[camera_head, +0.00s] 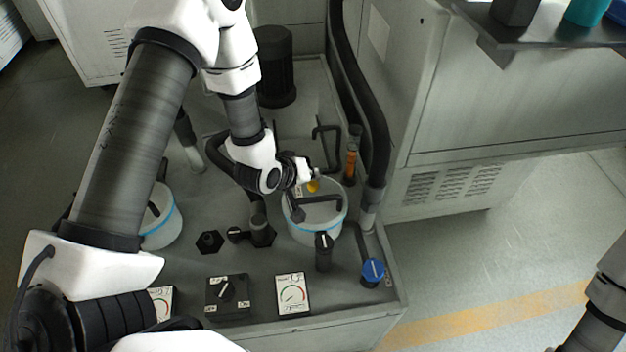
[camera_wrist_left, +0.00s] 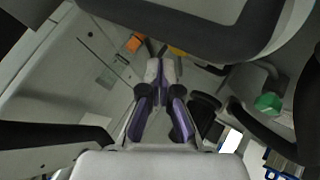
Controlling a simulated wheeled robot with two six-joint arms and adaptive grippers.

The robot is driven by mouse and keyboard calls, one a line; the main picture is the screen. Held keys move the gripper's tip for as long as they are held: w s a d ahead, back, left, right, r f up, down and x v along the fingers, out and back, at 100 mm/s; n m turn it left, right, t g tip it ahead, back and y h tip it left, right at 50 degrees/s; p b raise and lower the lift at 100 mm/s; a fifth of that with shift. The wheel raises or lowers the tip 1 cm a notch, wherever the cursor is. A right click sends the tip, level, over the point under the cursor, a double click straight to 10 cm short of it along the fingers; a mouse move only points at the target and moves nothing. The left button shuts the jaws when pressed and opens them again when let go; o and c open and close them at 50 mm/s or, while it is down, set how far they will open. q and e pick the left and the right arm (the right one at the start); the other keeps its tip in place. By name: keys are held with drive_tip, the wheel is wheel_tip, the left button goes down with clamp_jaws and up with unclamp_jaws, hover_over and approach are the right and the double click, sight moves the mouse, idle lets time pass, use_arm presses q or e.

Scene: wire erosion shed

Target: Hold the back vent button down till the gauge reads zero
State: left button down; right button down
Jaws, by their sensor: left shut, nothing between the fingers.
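A small yellow button (camera_head: 313,186) shows at the back of the right white canister (camera_head: 317,232), which has a blue band and a dark handle across its top. I take it for the back vent button. My left gripper (camera_head: 312,174) is shut and empty just behind and above the button; whether it touches is unclear. In the left wrist view the closed fingertips (camera_wrist_left: 161,68) lie close to a yellow patch (camera_wrist_left: 178,51), partly hidden. A gauge (camera_head: 292,295) with a coloured arc faces up at the front; its reading is too small to tell. My right gripper is out of view.
A second gauge (camera_head: 161,302) is partly covered by my left arm. A dark switch box (camera_head: 228,296), a blue knob (camera_head: 373,271) and a black lever (camera_head: 323,250) stand near the front edge. A thick black hose (camera_head: 374,120) and an orange sight tube (camera_head: 351,163) rise right of the gripper.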

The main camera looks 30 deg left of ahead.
sight(311, 185)
use_arm(q)
wheel_tip(311, 185, up, 5)
drive_tip(key=p, duration=0.4)
idle(0.3)
drive_tip(key=shift+f, duration=0.1)
